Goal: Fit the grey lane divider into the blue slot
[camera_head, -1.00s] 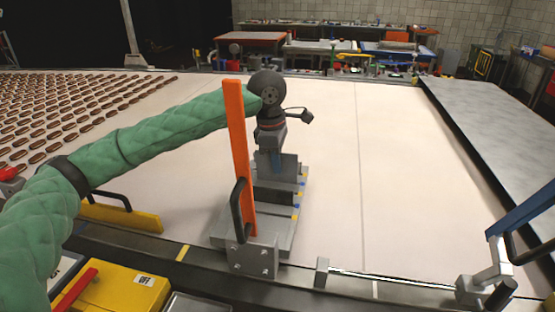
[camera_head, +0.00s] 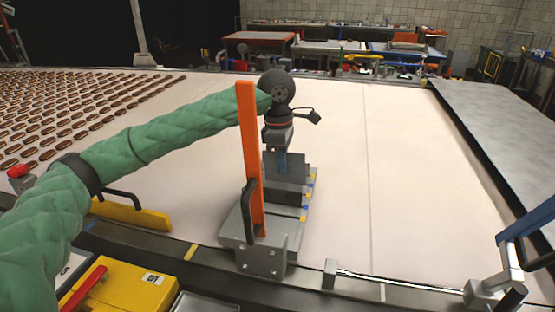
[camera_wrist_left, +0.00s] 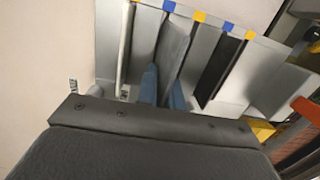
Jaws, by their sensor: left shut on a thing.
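My left gripper (camera_head: 283,162) reaches down from the end of the green arm over the grey slotted rack (camera_head: 290,228). Its blue fingers (camera_wrist_left: 163,90) are shut on the grey lane divider (camera_wrist_left: 174,52), a thin flat plate that also shows in the head view (camera_head: 296,172). The plate stands nearly upright at the rack's far end. Blue marks (camera_wrist_left: 225,28) and yellow marks (camera_wrist_left: 200,16) line the rack's edge beside its slots. I cannot tell whether the plate's lower edge is inside a slot. My right gripper is not in view.
An orange upright bar (camera_head: 250,160) with a black handle rises at the rack's near left. The pale belt (camera_head: 400,180) is clear to the right, with rows of brown biscuits (camera_head: 75,110) at left. A yellow box (camera_head: 125,288) sits front left.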

